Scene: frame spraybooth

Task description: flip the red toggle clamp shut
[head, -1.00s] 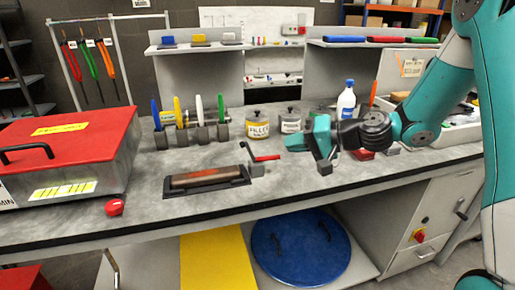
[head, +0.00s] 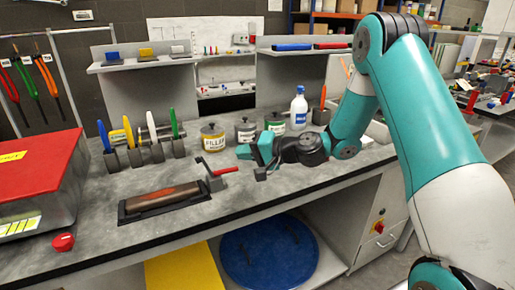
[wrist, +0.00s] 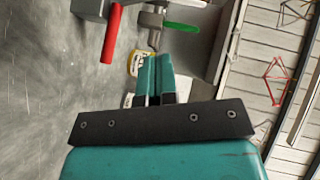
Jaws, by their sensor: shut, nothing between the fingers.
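The red toggle clamp (head: 221,172) stands at the right end of a dark tray holding a brown bar on the bench. Its red lever reaches out to the right, above the bench. My gripper (head: 258,150) is just right of and behind the lever, apart from it, above the bench. In the wrist view, the teal fingers (wrist: 155,78) are together and hold nothing. The red lever (wrist: 112,34) shows there at upper left, beyond the fingertips, with part of the grey clamp body at the top edge.
Tins, including a filler tin (head: 213,137), stand behind my gripper, close to it. A white bottle (head: 299,107) is to the right. Coloured-handled tools (head: 141,142) stand at the back left. A red-lidded box (head: 40,170) and red button (head: 63,242) are left. Bench in front is clear.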

